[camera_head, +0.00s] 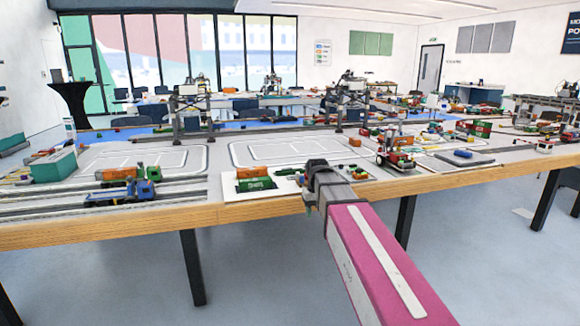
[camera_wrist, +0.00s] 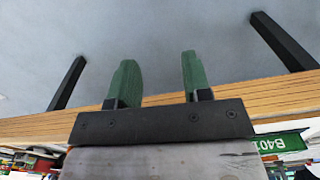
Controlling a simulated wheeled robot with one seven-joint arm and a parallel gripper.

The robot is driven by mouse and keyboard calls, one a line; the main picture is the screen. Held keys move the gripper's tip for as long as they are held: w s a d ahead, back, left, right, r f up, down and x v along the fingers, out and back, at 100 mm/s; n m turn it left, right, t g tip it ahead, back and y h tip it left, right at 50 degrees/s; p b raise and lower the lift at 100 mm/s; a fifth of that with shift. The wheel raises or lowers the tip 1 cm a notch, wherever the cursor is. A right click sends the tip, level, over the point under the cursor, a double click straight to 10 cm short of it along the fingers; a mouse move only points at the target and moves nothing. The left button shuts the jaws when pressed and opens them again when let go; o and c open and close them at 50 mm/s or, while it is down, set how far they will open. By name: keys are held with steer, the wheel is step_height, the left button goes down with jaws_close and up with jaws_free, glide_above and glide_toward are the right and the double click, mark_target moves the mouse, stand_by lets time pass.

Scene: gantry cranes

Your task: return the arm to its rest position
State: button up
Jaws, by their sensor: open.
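My pink arm reaches from the lower right of the head view to the table's front edge. Its grey wrist is at the wooden edge, and the fingers cannot be made out clearly there. In the wrist view my gripper (camera_wrist: 158,58) has two green fingers set apart, with nothing between them. Floor and the wooden table edge show behind the fingers.
The table (camera_head: 130,228) has a wooden front edge. A green container (camera_head: 255,184) lies just left of my wrist; a green lettered block (camera_wrist: 282,143) shows in the wrist view. A blue truck (camera_head: 140,190) stands farther left, a red vehicle (camera_head: 396,152) to the right. Floor in front is clear.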

steer(key=s+d+f+m, duration=0.1)
steer(key=s+d+f, duration=0.3)
steer(key=s+f, duration=0.4)
steer(key=s+d+f+m, duration=0.1)
steer(key=s+d+f, duration=0.4)
steer(key=s+f, duration=0.3)
step_height(320, 180, down, 5)
steer(key=shift+d+r, duration=0.1)
steer(key=shift+d, duration=0.1)
